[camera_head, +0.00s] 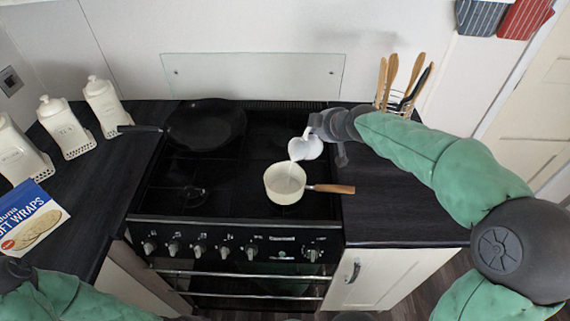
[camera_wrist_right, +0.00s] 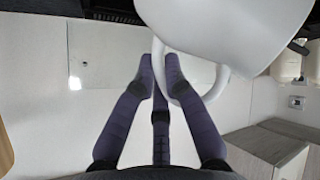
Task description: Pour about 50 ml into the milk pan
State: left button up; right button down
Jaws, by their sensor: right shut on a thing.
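The milk pan (camera_head: 271,190) is cream with a wooden handle pointing right. It stands upright on the front right of the black hob. A white jug (camera_head: 307,148) is tilted above the pan, its lip toward the pan. A thin pale streak runs from the lip down into the pan; the level inside is too small to tell. My right gripper (camera_head: 335,135) is shut on the jug's handle from the right. In the right wrist view, its fingers (camera_wrist_right: 165,75) close at the looped handle of the jug (camera_wrist_right: 225,30). Only part of my left arm shows at the bottom left.
A black frying pan (camera_head: 207,125) sits on the hob's back left. White canisters (camera_head: 106,105) and a wraps packet (camera_head: 33,218) stand on the left counter. A utensil holder (camera_head: 397,100) stands at the back right. The right counter (camera_head: 390,215) is clear in front.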

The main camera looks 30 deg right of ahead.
jog(key=r+p, duration=0.1)
jog(key=p, duration=0.3)
jog(key=shift+r, duration=0.2)
jog(key=shift+a+f, duration=0.1)
jog(key=shift+f, duration=0.35)
jog(key=shift+r+h, duration=0.1)
jog(key=shift+h, duration=0.2)
jog(key=shift+a+r+p, duration=0.15)
jog(key=shift+r+p, duration=0.1)
jog(key=shift+p, duration=0.9)
jog(key=shift+a+r+n+t+h+p, duration=0.3)
jog(key=shift+a+n+t+h+p, duration=0.1)
jog(key=shift+p, duration=2.3)
jog(key=shift+a+r+p, duration=0.1)
jog(key=shift+p, duration=0.3)
